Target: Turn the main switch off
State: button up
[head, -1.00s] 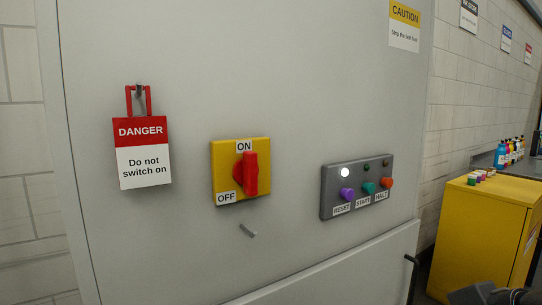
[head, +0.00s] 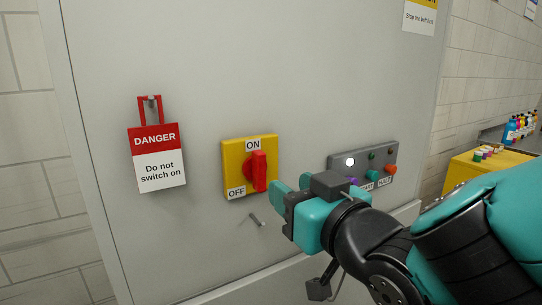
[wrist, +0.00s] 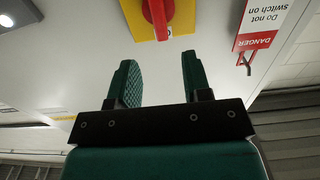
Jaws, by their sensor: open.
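The main switch is a red rotary handle (head: 257,171) on a yellow plate (head: 235,184) marked ON at the top and OFF at the lower left. The handle stands upright, pointing at ON. My gripper (head: 281,192) is just right of and below the handle in the head view, apart from it. In the wrist view my gripper (wrist: 158,80) is open and empty, its two green fingers spread. The red handle (wrist: 158,12) shows beyond the fingertips, at the top edge, roughly between them and partly cut off by the frame.
A red and white DANGER tag (head: 157,158) hangs on a hook left of the switch. A grey button panel (head: 340,162) with a lit white lamp is to the right, partly hidden by my arm. A yellow cabinet (head: 462,172) stands further right.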

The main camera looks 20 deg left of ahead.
aim_at(263, 168)
jog(key=p+x, duration=0.3)
jog(key=x, duration=0.5)
jog(key=shift+w+r, duration=0.15)
jog(key=shift+w+a, duration=0.35)
jog(key=shift+a, duration=0.1)
grip_shut()
